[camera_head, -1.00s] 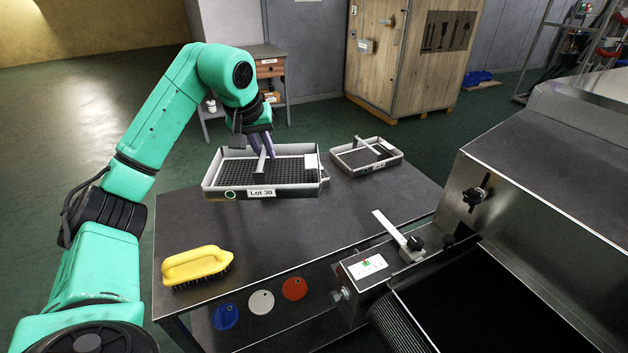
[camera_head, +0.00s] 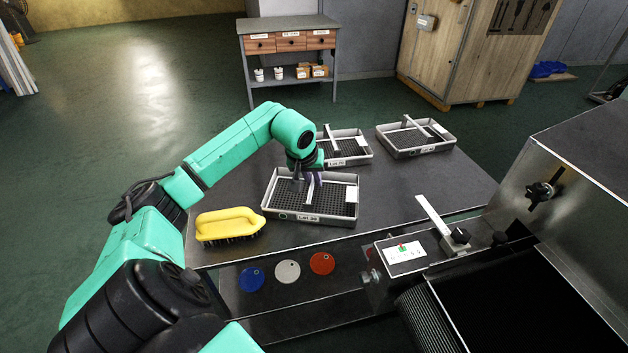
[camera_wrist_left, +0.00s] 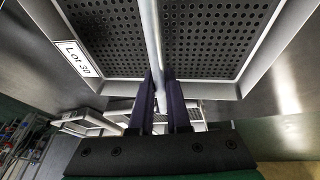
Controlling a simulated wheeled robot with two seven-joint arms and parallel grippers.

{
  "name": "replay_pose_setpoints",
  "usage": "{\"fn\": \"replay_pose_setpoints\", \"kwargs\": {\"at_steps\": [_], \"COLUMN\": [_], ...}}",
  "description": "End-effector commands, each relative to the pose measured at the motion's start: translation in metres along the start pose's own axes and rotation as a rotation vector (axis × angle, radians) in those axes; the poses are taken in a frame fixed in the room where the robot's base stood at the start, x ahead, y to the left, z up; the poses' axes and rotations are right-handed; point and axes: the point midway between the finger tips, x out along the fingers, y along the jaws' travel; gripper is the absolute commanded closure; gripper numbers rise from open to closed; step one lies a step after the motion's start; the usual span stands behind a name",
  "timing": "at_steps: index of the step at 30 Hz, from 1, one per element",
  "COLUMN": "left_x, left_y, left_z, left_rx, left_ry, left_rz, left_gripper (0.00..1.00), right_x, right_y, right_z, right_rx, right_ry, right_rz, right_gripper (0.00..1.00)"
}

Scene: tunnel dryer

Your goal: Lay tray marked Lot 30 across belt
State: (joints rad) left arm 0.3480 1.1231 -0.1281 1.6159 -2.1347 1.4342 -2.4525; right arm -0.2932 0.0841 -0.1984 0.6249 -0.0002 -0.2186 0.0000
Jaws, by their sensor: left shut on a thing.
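The grey tray marked Lot 30 (camera_head: 268,203) has a perforated dark floor and a bar across its middle. It hangs level over the front part of the dark table (camera_head: 460,180); its exact height above the top is hard to tell. My left gripper (camera_head: 309,179) is shut on the tray's bar. In the left wrist view the fingers (camera_wrist_left: 160,100) sit on either side of the bar, beside the Lot 30 label. The black belt (camera_head: 510,305) is at the lower right, to the right of the tray, and looks bare. My right gripper is not in view.
Two similar trays stand behind, one partly hidden by my arm (camera_head: 352,158) and one farther right (camera_head: 421,151). A yellow brush (camera_head: 228,224) lies left of the held tray. A control box (camera_head: 403,250) and a metal arm (camera_head: 434,215) stand between table and belt. The dryer housing (camera_head: 590,170) rises at right.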

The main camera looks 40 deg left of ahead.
Motion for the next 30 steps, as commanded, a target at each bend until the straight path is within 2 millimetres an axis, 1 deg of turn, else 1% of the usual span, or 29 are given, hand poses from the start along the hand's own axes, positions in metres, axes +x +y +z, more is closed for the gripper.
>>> {"fn": "replay_pose_setpoints", "kwargs": {"at_steps": [3,9,10,11,12,20,22,23,26,29,30], "left_x": [0.000,0.003,0.003,0.003,0.003,0.002,-0.001,-0.002,-0.015,-0.037,-0.048], "left_y": [0.000,0.000,0.000,0.000,0.000,0.000,0.001,0.000,-0.001,-0.001,-0.001], "left_z": [-0.001,0.001,0.001,0.001,0.001,0.001,-0.001,-0.001,-0.001,-0.001,-0.001], "left_rx": [-0.001,0.000,0.000,0.000,0.000,0.000,-0.001,0.000,0.000,0.002,0.002], "left_ry": [0.003,0.003,0.001,0.001,0.001,0.001,0.001,0.002,0.005,0.006,0.006], "left_rz": [0.002,0.001,0.000,0.000,0.000,0.001,0.001,0.001,0.000,-0.001,-0.002], "left_gripper": [1.00,1.00,0.74,0.62,0.55,0.55,0.55,0.55,0.55,0.55,0.55], "right_x": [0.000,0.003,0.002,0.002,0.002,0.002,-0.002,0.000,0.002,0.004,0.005], "right_y": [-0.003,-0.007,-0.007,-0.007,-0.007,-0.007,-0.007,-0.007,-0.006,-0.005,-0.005], "right_z": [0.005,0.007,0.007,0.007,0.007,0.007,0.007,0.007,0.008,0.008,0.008], "right_rx": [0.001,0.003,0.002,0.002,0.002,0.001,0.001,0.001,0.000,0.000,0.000], "right_ry": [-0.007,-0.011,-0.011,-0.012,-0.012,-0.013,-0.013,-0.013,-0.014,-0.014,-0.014], "right_rz": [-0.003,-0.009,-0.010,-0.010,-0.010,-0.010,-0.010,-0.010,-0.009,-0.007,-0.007], "right_gripper": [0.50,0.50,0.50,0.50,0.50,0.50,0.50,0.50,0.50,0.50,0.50]}}
